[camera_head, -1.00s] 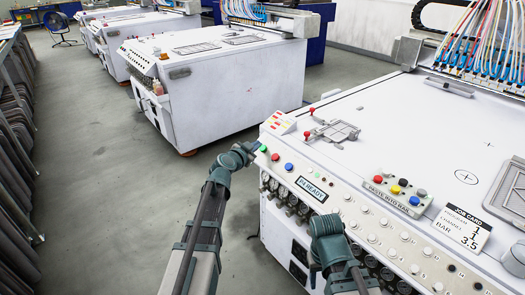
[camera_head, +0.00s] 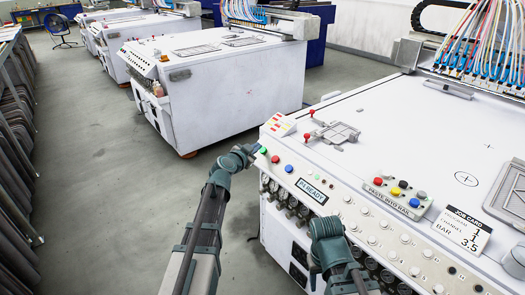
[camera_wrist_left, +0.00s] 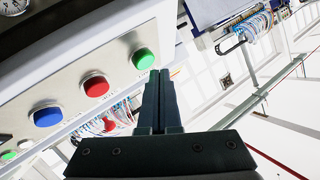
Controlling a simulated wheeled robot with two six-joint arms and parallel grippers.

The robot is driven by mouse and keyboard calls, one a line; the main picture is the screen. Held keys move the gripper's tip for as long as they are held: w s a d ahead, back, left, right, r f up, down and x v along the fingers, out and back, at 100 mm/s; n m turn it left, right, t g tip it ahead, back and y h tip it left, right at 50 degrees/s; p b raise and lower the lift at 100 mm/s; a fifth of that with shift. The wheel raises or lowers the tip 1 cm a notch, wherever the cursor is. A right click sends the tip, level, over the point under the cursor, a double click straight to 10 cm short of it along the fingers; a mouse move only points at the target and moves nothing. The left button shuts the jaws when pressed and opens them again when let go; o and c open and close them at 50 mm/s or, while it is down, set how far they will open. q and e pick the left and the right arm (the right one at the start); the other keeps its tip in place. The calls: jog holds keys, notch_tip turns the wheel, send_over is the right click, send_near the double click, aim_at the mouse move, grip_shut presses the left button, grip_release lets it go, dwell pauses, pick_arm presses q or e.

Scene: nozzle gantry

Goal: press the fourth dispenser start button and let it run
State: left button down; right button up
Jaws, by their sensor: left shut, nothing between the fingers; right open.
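The nearest white dispenser machine (camera_head: 400,130) has a front panel with a green button (camera_head: 262,151), a red button (camera_head: 275,159) and a blue button (camera_head: 289,168). A display reading READY (camera_head: 312,190) is beside them. My left gripper (camera_head: 254,148) is shut and empty at the green button. In the left wrist view, the shut fingertips (camera_wrist_left: 160,74) appear just beside the green button (camera_wrist_left: 143,59); I cannot tell whether they touch it. My right gripper (camera_head: 326,228) is low in front of the panel's knobs, its fingers mostly hidden.
A red-handled clamp fixture (camera_head: 335,132) is behind the panel. Another white machine (camera_head: 215,80) stands across the open grey floor (camera_head: 100,190).

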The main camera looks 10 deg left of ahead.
pick_arm(q)
jog(key=shift+f, duration=0.1)
dwell(0.7)
jog(key=shift+w+d+f+b, duration=0.15)
jog(key=shift+w+f+b, duration=0.1)
jog(key=shift+b, duration=0.1)
